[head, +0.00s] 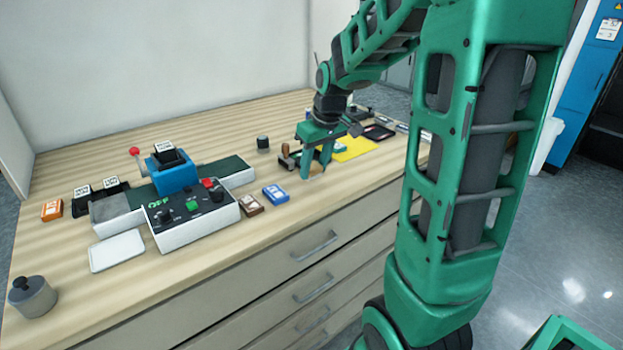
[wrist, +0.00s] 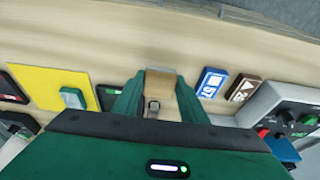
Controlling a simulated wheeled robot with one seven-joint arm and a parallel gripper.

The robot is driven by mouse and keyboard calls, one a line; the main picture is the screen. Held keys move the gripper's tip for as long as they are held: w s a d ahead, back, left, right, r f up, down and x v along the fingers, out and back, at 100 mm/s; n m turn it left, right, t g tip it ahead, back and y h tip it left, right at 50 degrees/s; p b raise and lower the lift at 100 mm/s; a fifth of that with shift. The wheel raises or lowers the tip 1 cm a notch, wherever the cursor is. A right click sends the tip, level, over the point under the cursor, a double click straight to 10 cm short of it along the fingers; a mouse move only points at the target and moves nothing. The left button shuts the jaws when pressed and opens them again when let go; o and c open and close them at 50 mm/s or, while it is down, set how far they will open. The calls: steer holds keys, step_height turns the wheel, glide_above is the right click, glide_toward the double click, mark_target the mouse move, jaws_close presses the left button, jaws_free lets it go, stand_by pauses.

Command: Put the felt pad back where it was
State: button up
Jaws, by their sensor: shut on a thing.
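My gripper (head: 316,168) is low over the back right part of the worktop, fingers pointing down. In the wrist view my gripper (wrist: 160,85) is shut on a tan-brown block (wrist: 161,80) between its two green fingers. A small grey metallic part shows at its near end. The block may be the felt pad, but I cannot tell for sure. In the head view the fingers largely hide it. I cannot tell whether its underside touches the worktop. A brown knobbed piece (head: 287,153) shows just left of my gripper in the head view.
A yellow sheet (head: 357,149) with a green block (wrist: 73,97) on it lies beside my gripper. A blue box (head: 275,194), a brown box (head: 250,205) and the control panel (head: 193,217) stand left. The worktop's front strip (head: 300,218) is clear.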

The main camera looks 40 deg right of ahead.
mark_target(315, 175)
steer(key=shift+f, duration=1.8)
steer(key=shift+f, duration=0.15)
steer(key=o, duration=1)
steer(key=v, duration=1.2)
steer(key=s+a+f+m+g, duration=0.1)
steer(key=s+f+m, duration=0.2)
steer(key=s, duration=0.9)
steer(key=s+a+f+m+g, duration=0.2)
steer(key=s+f+m, duration=0.1)
steer(key=s, duration=0.9)
steer(key=shift+s+a+f+m, duration=0.15)
steer(key=shift+s+f+m, duration=0.25)
steer(key=shift+f, duration=0.45)
